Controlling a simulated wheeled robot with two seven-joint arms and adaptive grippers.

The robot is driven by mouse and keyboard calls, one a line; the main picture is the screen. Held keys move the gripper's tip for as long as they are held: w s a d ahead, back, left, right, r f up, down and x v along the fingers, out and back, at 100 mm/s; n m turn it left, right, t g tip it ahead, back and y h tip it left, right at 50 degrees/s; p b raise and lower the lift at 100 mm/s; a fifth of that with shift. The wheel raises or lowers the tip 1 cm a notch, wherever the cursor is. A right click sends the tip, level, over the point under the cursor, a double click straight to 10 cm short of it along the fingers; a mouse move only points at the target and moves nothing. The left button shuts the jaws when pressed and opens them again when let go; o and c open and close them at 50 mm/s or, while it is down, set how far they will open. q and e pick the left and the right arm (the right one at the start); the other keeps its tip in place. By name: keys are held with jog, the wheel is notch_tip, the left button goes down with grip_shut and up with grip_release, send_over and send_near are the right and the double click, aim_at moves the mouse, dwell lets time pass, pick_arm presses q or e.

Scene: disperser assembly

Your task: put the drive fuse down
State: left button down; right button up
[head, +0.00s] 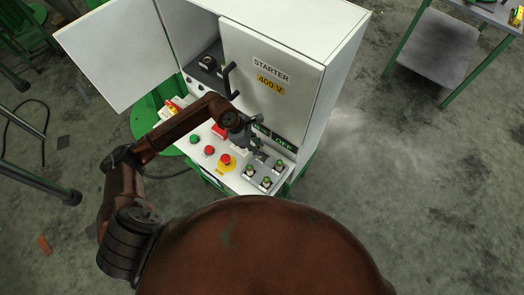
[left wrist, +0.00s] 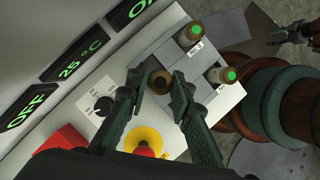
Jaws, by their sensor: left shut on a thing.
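My left gripper (head: 258,152) is over the sloping panel of the starter cabinet (head: 285,40). In the left wrist view its two fingers (left wrist: 157,88) are shut on the drive fuse (left wrist: 160,80), a brownish cylinder seen end-on with a dark centre. The fuse is over the grey fuse block (left wrist: 168,50); I cannot tell whether it touches the block. Two green-tipped fuses stand in the block beside it, one upper (left wrist: 191,35) and one to the right (left wrist: 222,75). A dark claw-like shape at the upper right edge (left wrist: 298,32) appears to be my right gripper; its jaws are unclear.
A red emergency button on a yellow disc (left wrist: 148,142) and a black rotary knob (left wrist: 104,104) are close to the left fingers. Lit displays (left wrist: 70,68) line the wall behind. The cabinet's door (head: 110,50) stands open at left. Open floor (head: 400,180) is at right.

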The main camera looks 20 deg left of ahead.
pick_arm(q)
jog(key=shift+w+d+f, duration=0.3)
jog(key=shift+f, duration=0.15)
jog(key=shift+w+d+f, duration=0.2)
jog(key=shift+f, duration=0.15)
jog(key=f, duration=0.3)
jog(key=shift+w+d+f, duration=0.1)
jog(key=shift+w+d, duration=0.1)
jog(key=shift+f, duration=0.25)
jog(key=shift+a, duration=0.1)
pick_arm(e)
jog(key=shift+w+a, duration=0.35)
jog(key=shift+a, duration=0.35)
pick_arm(q)
jog(key=shift+f, duration=0.2)
jog(key=c, duration=1.7)
grip_release()
jog(key=shift+r, duration=0.1)
pick_arm(e)
jog(key=shift+s+d+f, duration=0.1)
jog(key=shift+d+f, duration=0.05)
jog(key=shift+d, duration=0.3)
